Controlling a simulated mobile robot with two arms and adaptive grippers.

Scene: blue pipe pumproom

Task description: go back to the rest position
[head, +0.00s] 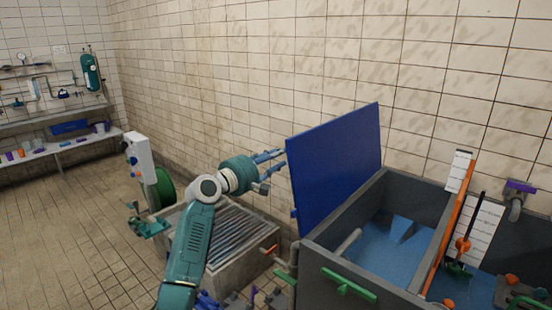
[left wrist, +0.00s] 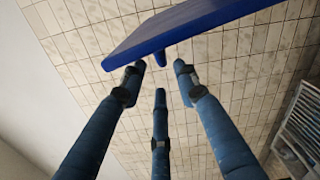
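My left gripper (head: 274,169) reaches in from the left above a grated basin, its blue fingers pointing right at the raised blue lid (head: 335,165). In the left wrist view its three fingers (left wrist: 160,82) are spread with nothing between them. The blue lid (left wrist: 190,28) lies just beyond the fingertips there. The lid stands tilted up at the left side of the grey tank (head: 325,262). I cannot tell whether a fingertip touches it. My right gripper cannot be made out.
The tank holds blue water, with orange-handled parts and white gauge boards (head: 480,232) at right. The grated basin (head: 225,240) stands below my left arm, a green wheel (head: 163,188) at its left. A shelf (head: 60,148) lines the far left wall. The floor at left is clear.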

